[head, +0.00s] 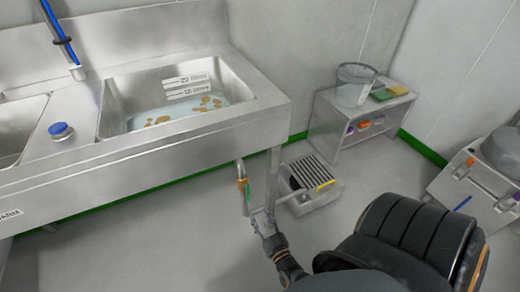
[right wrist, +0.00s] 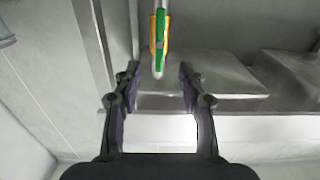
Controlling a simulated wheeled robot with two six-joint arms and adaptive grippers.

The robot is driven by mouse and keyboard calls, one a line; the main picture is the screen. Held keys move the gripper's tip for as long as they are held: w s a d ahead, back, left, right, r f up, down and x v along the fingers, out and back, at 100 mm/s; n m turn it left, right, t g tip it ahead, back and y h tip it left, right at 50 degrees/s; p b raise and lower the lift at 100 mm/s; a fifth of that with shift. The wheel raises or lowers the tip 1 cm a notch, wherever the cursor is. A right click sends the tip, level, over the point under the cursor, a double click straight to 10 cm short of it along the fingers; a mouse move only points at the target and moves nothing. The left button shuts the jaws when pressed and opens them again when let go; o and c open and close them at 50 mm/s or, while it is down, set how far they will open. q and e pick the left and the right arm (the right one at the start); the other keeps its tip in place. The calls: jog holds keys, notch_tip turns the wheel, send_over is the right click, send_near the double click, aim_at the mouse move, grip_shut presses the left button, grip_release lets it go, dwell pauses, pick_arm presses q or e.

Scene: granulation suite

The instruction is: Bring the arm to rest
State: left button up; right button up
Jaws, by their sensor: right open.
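My right gripper (head: 262,214) is in the lower middle of the head view, in front of the sink unit. In the right wrist view its two fingers (right wrist: 160,74) stand wide apart with nothing between them. A slim pale pipe with an orange and green fitting (head: 243,184) is beside the fingertips, below the sink's front edge. In the right wrist view the fitting (right wrist: 160,38) is beyond the fingertips, centred on the gap. I cannot tell the exact distance. My left gripper is not in view.
The steel sink (head: 190,130) fills the left, with brown patches in its basin. A grated steel box (head: 312,188) stands on the floor beside the gripper. A low bench (head: 330,115) carries a clear bucket (head: 355,87). A steel cabinet (head: 478,190) is at right. Floor in front is clear.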

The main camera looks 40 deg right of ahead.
notch_tip(320, 180, down, 8)
jog(key=a+n+g+y, duration=0.2)
jog(key=g+y, duration=0.1)
jog(key=s+f+n+g, duration=0.1)
jog(key=s+f+g, duration=1.1)
jog(key=s+f, duration=0.4)
pick_arm(q)
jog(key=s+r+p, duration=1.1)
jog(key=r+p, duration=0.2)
jog(key=p, duration=0.6)
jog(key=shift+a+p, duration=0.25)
jog(key=shift+p, duration=0.1)
pick_arm(e)
jog(key=s+d+r+g, duration=0.1)
jog(key=s+r, duration=1.1)
jog(key=s, duration=0.1)
jog(key=shift+r+y, duration=0.25)
jog(key=shift+y, duration=0.05)
